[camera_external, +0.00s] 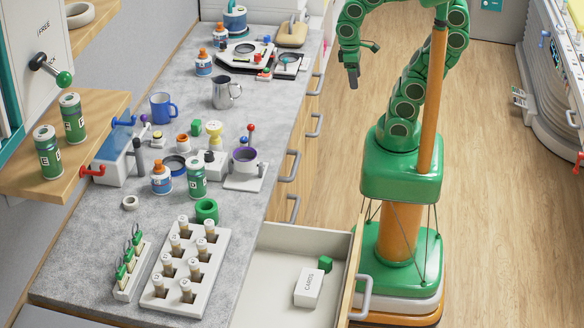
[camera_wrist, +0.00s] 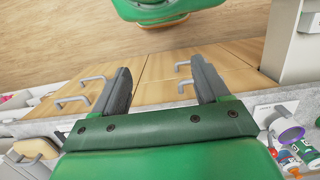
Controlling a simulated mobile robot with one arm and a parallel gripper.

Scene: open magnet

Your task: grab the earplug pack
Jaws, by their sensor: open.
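I cannot make out for certain which thing is the earplug pack. In the external view, the open drawer (camera_external: 262,283) holds a small green item (camera_external: 325,263) and a white box (camera_external: 308,287) with dark lettering that seems to read "CARDS". The green item lies just behind the box, near the drawer's right side. My gripper (camera_external: 352,80) hangs high, beyond the counter's right edge and far from the drawer. In the wrist view my gripper (camera_wrist: 160,68) has its two dark fingers spread wide, with nothing between them.
The grey counter (camera_external: 90,240) carries a white vial rack (camera_external: 206,272), a green ring (camera_external: 207,211), a blue mug (camera_external: 162,107), a metal pitcher (camera_external: 225,93) and several bottles. Cabinet handles (camera_external: 290,166) stick out along its front. The wooden floor (camera_external: 490,150) right of my base is clear.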

